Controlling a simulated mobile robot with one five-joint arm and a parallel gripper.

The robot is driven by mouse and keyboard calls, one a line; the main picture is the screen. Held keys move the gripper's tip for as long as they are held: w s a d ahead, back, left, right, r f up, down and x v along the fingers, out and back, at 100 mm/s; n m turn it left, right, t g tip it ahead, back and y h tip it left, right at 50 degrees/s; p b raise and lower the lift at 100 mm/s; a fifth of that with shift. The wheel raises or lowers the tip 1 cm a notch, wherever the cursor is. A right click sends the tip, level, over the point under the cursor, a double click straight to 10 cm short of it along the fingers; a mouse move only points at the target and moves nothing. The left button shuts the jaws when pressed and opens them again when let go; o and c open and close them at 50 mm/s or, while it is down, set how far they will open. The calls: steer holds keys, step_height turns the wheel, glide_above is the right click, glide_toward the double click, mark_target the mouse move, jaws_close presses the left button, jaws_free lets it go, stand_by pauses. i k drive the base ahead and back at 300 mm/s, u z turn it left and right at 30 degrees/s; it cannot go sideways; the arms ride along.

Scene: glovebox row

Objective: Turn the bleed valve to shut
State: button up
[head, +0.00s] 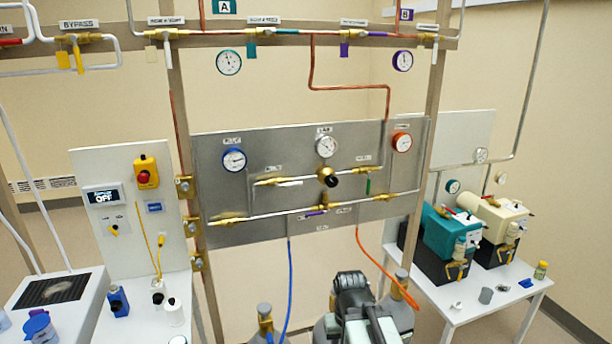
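A steel panel (225,190) faces me, with several brass valves and gauges. Its labels are too small to read, so I cannot tell which valve is the bleed valve. One valve has a white handle (290,183) lying along its pipe. Another has a green handle (368,186) hanging down across its pipe. A purple handle (316,213) lies along the lower pipe. A black knob (330,181) sits on the brass regulator. My dark arm end (353,287) is low in front of the panel, apart from the valves; its fingers cannot be made out.
Gas cylinders (400,291) stand below the panel. A blue hose (290,285) and an orange hose (372,262) hang in front. Pumps (448,235) stand on a white table at right. A control board (90,170) stands left. Overhead pipes carry more valves.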

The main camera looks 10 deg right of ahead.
mark_target(277, 186)
steer(key=z, duration=0.15)
steer(key=i, duration=1.35)
steer(key=u, duration=0.55)
steer(key=k, duration=0.8)
steer(key=u, duration=0.1)
steer(key=i, duration=0.9)
steer(key=z, duration=0.05)
steer(key=k, duration=0.45)
steer(key=u, duration=1.65)
